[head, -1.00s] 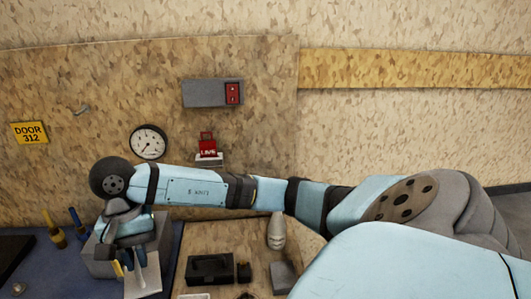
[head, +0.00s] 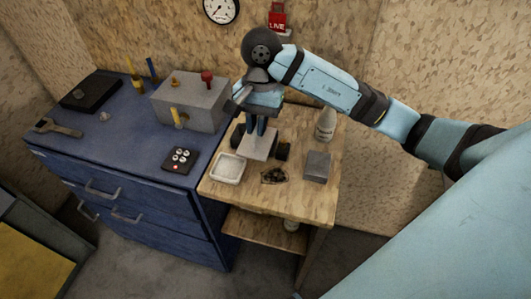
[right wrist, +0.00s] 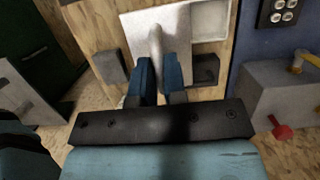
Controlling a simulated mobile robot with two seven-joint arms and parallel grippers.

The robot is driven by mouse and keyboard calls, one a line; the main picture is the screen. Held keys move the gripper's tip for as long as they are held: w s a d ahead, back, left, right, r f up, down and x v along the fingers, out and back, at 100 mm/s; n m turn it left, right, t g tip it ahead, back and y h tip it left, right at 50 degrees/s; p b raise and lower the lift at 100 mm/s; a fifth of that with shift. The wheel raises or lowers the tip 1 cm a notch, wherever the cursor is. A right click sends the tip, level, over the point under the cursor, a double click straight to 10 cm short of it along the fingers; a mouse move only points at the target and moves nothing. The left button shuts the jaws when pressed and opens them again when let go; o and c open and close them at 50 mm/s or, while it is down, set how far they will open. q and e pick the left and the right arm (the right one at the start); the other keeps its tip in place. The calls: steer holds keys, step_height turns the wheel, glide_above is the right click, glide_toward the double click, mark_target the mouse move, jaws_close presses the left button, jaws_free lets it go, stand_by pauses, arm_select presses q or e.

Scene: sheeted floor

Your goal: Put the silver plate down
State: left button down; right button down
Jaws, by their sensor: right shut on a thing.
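The silver plate (head: 260,147) is a flat, pale square with an upright grip. My right gripper (head: 257,127) is shut on this grip, with the plate below the fingers at the left part of the wooden table (head: 295,204). The right wrist view shows the plate (right wrist: 178,24) level beyond the blue fingers (right wrist: 160,72). I cannot tell whether the plate touches the tabletop. It partly hides a black box (head: 237,138) behind it. My left gripper is not in view.
On the table are a white tray (head: 228,168), a dark coiled thing (head: 274,176), a grey block (head: 317,166), a small dark block (head: 283,151) and a pale bottle (head: 325,124). A blue cabinet (head: 120,160) with a grey box (head: 190,103) adjoins at left.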

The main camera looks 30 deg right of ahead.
step_height(320, 180, down, 15)
steer(key=shift+f+p, duration=0.1)
steer(key=shift+p, duration=0.8)
steer(key=shift+f, duration=0.1)
steer(key=shift+f, duration=0.15)
steer(key=c, duration=1.2)
jaws_free()
steer(key=shift+o, duration=0.2)
steer(key=shift+r, duration=0.2)
steer(key=b+v, duration=0.2)
steer(key=v, duration=1)
